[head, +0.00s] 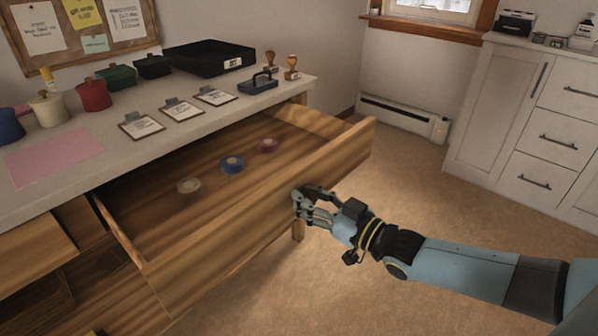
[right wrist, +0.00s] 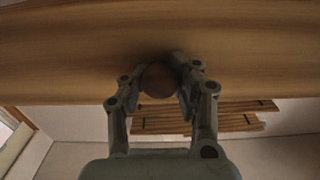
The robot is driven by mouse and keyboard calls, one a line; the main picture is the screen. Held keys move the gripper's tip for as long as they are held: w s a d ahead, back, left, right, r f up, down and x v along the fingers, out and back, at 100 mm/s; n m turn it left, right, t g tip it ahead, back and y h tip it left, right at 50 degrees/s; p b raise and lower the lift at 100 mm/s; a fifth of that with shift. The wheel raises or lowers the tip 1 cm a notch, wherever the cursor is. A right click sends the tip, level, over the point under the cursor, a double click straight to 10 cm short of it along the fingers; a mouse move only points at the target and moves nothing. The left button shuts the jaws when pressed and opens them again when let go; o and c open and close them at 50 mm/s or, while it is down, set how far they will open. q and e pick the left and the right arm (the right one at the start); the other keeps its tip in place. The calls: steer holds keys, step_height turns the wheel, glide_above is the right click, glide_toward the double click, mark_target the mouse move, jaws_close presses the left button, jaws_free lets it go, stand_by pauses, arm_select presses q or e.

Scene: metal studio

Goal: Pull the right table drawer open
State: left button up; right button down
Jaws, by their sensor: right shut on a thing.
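The right table drawer (head: 222,240) is wooden and stands well out from under the white table top. Inside lie three rolls of tape: a tan one (head: 189,186), a blue one (head: 232,165) and a dark red one (head: 268,146). My right gripper (head: 303,194) is at the drawer's front. In the right wrist view, my right gripper (right wrist: 160,85) is shut on a round dark wooden knob (right wrist: 158,80) on the drawer front (right wrist: 90,50). In the head view the fingers hide the knob. My left gripper is not in view.
On the table top (head: 100,170) stand lidded pots, clipboards (head: 182,110), a black tray (head: 209,58) and stamps (head: 292,68). A second drawer front (head: 35,250) is at the left. White cabinets (head: 540,125) stand at the right. The floor (head: 430,190) between is clear.

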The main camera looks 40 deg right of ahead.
steer(key=shift+s, duration=0.15)
steer(key=c, duration=1)
jaws_free()
steer(key=shift+s, duration=0.1)
steer(key=s, duration=0.7)
steer(key=s+d, duration=0.1)
steer(key=s, duration=0.3)
steer(key=shift+s, duration=0.35)
